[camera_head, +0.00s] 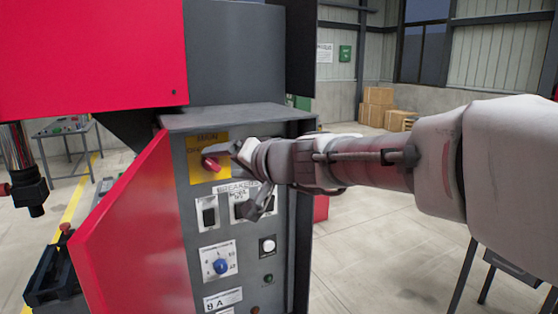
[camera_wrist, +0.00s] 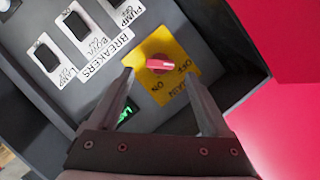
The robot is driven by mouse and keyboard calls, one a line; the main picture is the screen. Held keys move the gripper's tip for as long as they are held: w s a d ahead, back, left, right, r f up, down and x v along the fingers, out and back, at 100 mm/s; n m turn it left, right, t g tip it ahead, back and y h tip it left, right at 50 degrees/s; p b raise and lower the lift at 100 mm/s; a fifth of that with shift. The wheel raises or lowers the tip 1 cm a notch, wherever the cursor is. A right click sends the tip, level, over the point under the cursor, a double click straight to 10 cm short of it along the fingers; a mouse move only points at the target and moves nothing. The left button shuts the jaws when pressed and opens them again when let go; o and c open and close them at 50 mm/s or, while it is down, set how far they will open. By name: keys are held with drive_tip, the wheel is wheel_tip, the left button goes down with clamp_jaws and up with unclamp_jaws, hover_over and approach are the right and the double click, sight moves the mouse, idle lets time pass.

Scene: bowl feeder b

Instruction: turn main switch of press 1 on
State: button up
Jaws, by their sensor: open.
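The main switch is a red rotary knob (camera_head: 212,163) on a yellow plate (camera_head: 195,174) at the top of the grey control panel. In the wrist view the red knob (camera_wrist: 159,64) sits on the yellow plate (camera_wrist: 181,52), marked MAIN, ON and OFF. Its handle appears to lie toward the OFF mark. My gripper (camera_head: 238,180) is at the panel, its upper finger close to the knob. In the wrist view my gripper (camera_wrist: 157,78) is open and empty, with a finger on either side of the knob; contact cannot be told.
Black breaker switches (camera_wrist: 76,25) sit beside the plate on a white label. A blue dial (camera_head: 220,266) and a white button (camera_head: 268,246) are lower on the panel. An open red door (camera_head: 130,225) stands left of the panel. Clear floor (camera_head: 360,235) is at right.

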sight(215, 164)
drive_tip(key=shift+x, duration=2.1)
clamp_jaws()
